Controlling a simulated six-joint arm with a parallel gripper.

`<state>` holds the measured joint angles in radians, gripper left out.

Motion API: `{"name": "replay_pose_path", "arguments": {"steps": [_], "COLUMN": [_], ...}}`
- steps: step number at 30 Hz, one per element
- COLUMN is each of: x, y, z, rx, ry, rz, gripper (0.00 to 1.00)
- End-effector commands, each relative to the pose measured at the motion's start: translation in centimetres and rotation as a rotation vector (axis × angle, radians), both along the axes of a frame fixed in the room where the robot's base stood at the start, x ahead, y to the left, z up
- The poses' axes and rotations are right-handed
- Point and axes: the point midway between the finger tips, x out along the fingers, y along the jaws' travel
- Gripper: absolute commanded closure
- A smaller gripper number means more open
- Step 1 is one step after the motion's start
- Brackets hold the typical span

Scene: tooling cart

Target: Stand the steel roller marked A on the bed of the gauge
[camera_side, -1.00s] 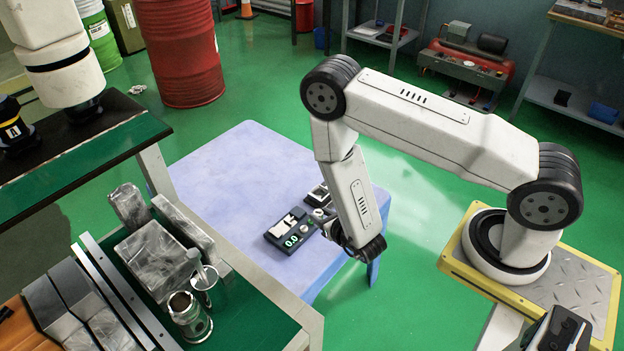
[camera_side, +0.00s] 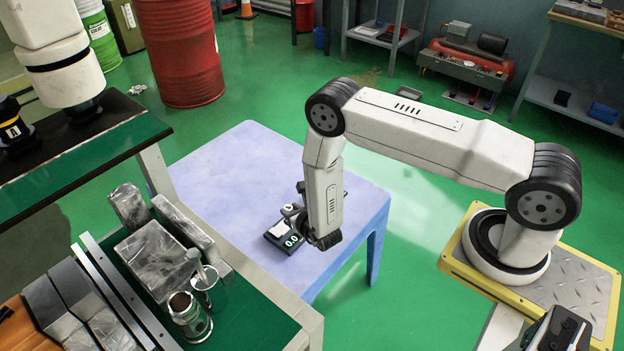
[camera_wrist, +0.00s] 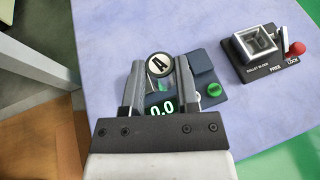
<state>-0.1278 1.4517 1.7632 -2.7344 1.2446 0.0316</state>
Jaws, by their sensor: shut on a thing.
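The steel roller marked A (camera_wrist: 159,66) shows its pale round top with a black A in the wrist view. My gripper (camera_wrist: 161,73) is shut on it, one finger on each side. The gauge (camera_wrist: 213,97) is a dark box with a green 0.0 readout and a green button, directly under the roller and fingers. In the side view the gauge (camera_side: 291,241) stands on the lilac table, partly hidden by my wrist. The roller's lower end and most of the bed are hidden, so I cannot tell whether the roller touches the bed.
A collet block (camera_wrist: 262,45) with a red-knobbed lever, labelled FREE and LOCK, stands right of the gauge in the wrist view. The lilac table (camera_side: 235,180) is otherwise mostly bare.

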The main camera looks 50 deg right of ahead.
Motion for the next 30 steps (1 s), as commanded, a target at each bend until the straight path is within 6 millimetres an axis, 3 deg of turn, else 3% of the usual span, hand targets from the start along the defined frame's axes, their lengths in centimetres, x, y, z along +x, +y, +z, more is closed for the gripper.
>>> {"name": "replay_pose_path", "arguments": {"steps": [12,25,30], "x": [2.7,3.3,3.3], "y": [0.0,0.0,0.0], "z": [-3.2,-3.8,-5.4], "rx": [-0.001,-0.001,0.000], "ry": [-0.003,-0.002,-0.001], "rz": [-0.001,0.000,0.000], "gripper": [1.00,1.00,1.00]}}
